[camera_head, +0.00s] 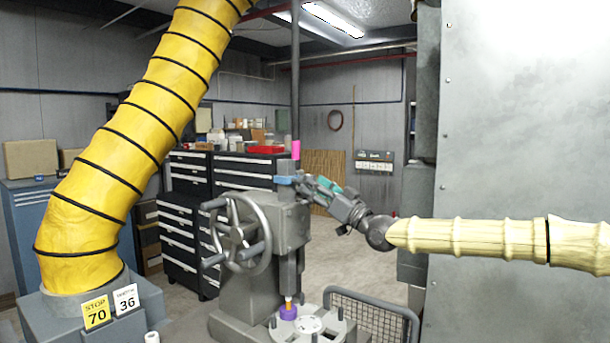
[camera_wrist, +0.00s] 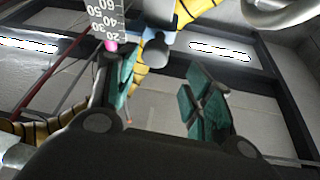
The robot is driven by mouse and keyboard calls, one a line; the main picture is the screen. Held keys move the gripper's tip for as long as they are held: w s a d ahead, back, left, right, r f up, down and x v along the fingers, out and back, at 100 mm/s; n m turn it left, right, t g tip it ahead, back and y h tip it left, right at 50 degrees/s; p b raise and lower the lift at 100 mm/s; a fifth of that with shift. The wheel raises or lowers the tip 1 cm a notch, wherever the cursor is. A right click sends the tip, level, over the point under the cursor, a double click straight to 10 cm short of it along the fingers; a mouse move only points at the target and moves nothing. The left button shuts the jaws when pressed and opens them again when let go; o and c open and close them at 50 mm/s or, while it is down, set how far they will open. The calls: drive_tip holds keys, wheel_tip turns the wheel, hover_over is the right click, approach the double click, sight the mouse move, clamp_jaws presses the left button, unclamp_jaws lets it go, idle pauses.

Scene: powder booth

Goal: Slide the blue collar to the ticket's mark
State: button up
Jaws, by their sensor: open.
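The blue collar (camera_head: 285,180) is at the top front of a grey handwheel machine, below a pink piece (camera_head: 295,150) on an upright post. A white ticket (camera_head: 126,300) that reads 36 stands at the lower left beside a yellow STOP 70 card (camera_head: 96,312). My gripper (camera_head: 318,184), with teal finger pads, is just right of the collar. In the wrist view my gripper (camera_wrist: 163,86) is open with nothing between its fingers. A white numbered scale (camera_wrist: 104,18) is beyond the left finger, with a pink tip (camera_wrist: 111,45) at its lower end. Which scale number the collar sits at is unclear.
The machine's handwheel (camera_head: 241,233) is left of my gripper. A round table (camera_head: 310,326) with a purple piece (camera_head: 288,312) is below, beside a mesh guard (camera_head: 370,318). A large yellow duct (camera_head: 135,125) rises at left. A grey metal wall (camera_head: 520,120) stands at right.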

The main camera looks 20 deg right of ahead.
sight(307, 186)
drive_tip(key=w, duration=0.1)
drive_tip(key=w+a, duration=0.1)
drive_tip(key=w, duration=0.1)
drive_tip(key=w+p, duration=0.1)
drive_tip(key=shift+w+a+f, duration=0.2)
drive_tip(key=shift+w+a, duration=0.05)
drive_tip(key=shift+w, duration=0.05)
drive_tip(key=shift+w+r, duration=0.25)
drive_tip(key=shift+s+a+r+p, duration=0.15)
drive_tip(key=shift+s+r+p, duration=0.25)
drive_tip(key=shift+r, duration=0.2)
drive_tip(key=shift+a, duration=0.15)
drive_tip(key=shift+w+a+f, duration=0.15)
drive_tip(key=shift+w+f, duration=0.2)
drive_tip(key=shift+w, duration=0.25)
drive_tip(key=shift+s+d+r, duration=0.2)
drive_tip(key=shift+s+d, duration=0.05)
drive_tip(key=shift+s, duration=0.1)
drive_tip(key=c, duration=0.6)
drive_tip(key=shift+a, duration=0.1)
clamp_jaws()
drive_tip(key=shift+f, duration=0.1)
